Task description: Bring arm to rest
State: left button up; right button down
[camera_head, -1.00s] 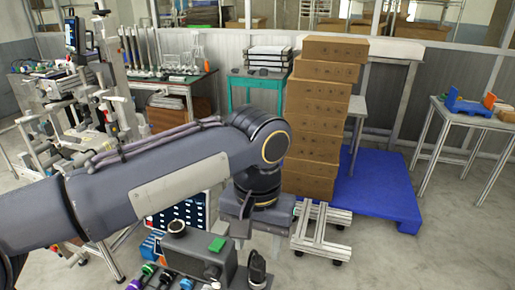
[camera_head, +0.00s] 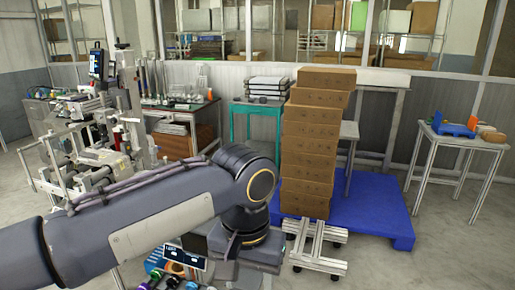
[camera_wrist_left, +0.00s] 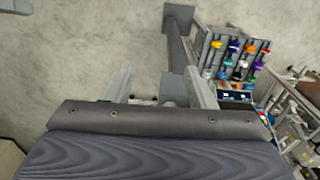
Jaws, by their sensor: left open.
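My left arm (camera_head: 150,225) reaches in from the left in the head view, with its dark elbow joint (camera_head: 250,180) in front of the box stack. Its gripper is hidden in that view. In the left wrist view my left gripper (camera_wrist_left: 158,75) shows two grey fingers spread apart, with nothing held between them. They are over grey floor, with a grey post and block beyond them. My right gripper is in neither view.
A white table (camera_head: 455,140) is at right. A rack of coloured spools (camera_wrist_left: 238,58) is right of the fingers. Floor at right is open.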

pick_arm(q)
jog(key=s+a+f+n+t+h, duration=0.1)
jog(key=s+a+f+n+t, duration=0.1)
jog(key=s+a+f, duration=0.3)
jog(key=s+a+f+n+t+h, duration=0.2)
jog(key=s+a+f, duration=0.4)
jog(key=a, duration=0.8)
jog(key=shift+f+n+t+h, duration=0.3)
jog(key=shift+f+n+t, duration=0.3)
jog(key=shift+f+t, duration=0.1)
jog(key=shift+a+r, duration=0.1)
